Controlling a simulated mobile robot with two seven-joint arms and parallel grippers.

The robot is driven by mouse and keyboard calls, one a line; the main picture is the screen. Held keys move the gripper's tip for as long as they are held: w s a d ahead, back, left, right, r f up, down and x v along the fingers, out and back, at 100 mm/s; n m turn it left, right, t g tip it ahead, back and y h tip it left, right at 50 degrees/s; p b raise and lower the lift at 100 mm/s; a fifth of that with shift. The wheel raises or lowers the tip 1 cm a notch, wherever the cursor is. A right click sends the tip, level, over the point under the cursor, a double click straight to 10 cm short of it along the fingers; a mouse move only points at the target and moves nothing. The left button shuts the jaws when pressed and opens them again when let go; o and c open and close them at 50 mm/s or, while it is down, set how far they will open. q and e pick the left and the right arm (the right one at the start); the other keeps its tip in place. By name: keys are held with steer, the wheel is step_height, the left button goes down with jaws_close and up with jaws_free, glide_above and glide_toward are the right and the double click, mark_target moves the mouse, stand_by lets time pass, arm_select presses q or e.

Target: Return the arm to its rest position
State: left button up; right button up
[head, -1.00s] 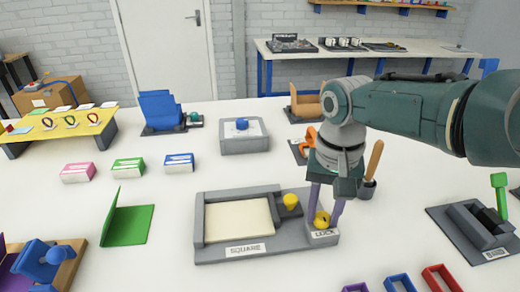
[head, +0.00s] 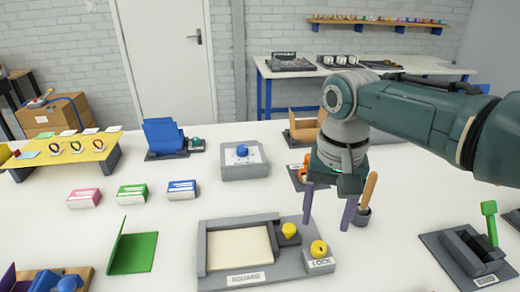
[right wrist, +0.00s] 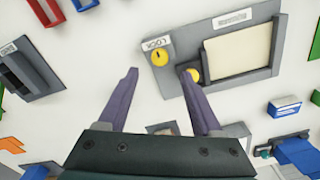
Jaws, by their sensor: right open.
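My right gripper (head: 331,208) is open and empty, its two purple fingers spread above the white table, just behind and right of the lock knob. It also shows in the right wrist view (right wrist: 162,100), with nothing between the fingers. The yellow lock knob (head: 319,249) sits on the grey block marked LOCK at the right of the grey squaring fixture (head: 215,281). A second yellow knob (head: 289,231) is beside the cream stack (head: 240,249) in the fixture. My left gripper is not in view.
A pot with a wooden-handled tool (head: 368,191) stands close right of my right gripper. A grey device with a green lever (head: 489,222) is at the right. Blue, green and pink boxes, a green folder (head: 134,252) and a yellow stand (head: 95,150) are left.

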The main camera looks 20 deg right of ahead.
steer(key=shift+r, duration=1.35)
